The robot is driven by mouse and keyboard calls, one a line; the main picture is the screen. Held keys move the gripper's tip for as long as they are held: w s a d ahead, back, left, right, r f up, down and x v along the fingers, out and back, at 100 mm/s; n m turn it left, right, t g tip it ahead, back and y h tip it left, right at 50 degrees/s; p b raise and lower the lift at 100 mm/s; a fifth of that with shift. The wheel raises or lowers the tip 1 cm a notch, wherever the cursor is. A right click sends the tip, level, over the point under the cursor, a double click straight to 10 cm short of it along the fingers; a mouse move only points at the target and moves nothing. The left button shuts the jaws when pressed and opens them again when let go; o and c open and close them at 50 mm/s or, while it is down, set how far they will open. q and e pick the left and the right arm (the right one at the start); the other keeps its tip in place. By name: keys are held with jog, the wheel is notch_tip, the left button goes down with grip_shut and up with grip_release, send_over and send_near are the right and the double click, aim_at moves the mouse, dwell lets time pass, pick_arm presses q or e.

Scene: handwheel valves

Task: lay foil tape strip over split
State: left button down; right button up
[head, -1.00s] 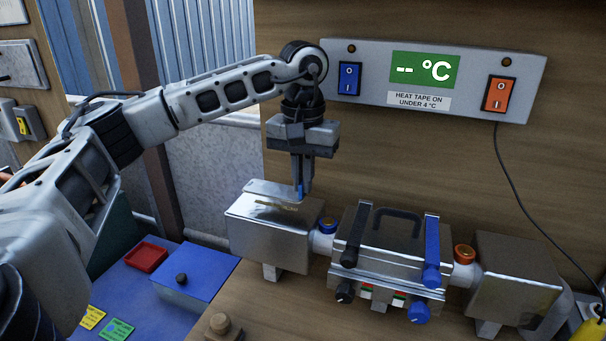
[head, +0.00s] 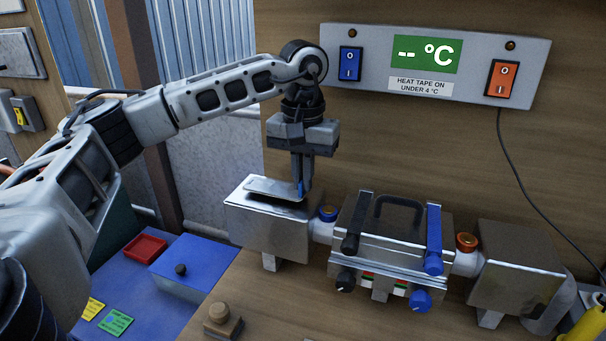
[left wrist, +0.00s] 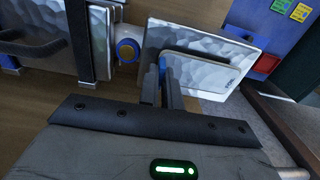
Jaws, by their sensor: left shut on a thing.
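My left gripper (head: 301,190) points down over the silver-clad left box (head: 268,230). It is shut on the blue end of a flat silver foil tape strip (head: 270,187). The strip extends left from the fingers across the box's top face, and a dark shadow shows under its right part. I cannot tell whether its far end touches the box. In the left wrist view the foil strip (left wrist: 205,75) lies over the crinkled box top (left wrist: 195,42), with the blue end between the fingers. The split is not visible now. My right gripper is not in view.
A metal valve housing (head: 390,245) with blue and black levers stands to the right, and a second clad box (head: 520,275) beyond it. A control panel (head: 440,75) is on the wall behind. A blue case (head: 190,265) and red tray (head: 146,248) sit at lower left.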

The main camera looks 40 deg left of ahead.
pick_arm(q)
jog(key=shift+f+b, duration=0.4)
jog(key=shift+f, duration=0.3)
jog(key=c, duration=1.5)
grip_release()
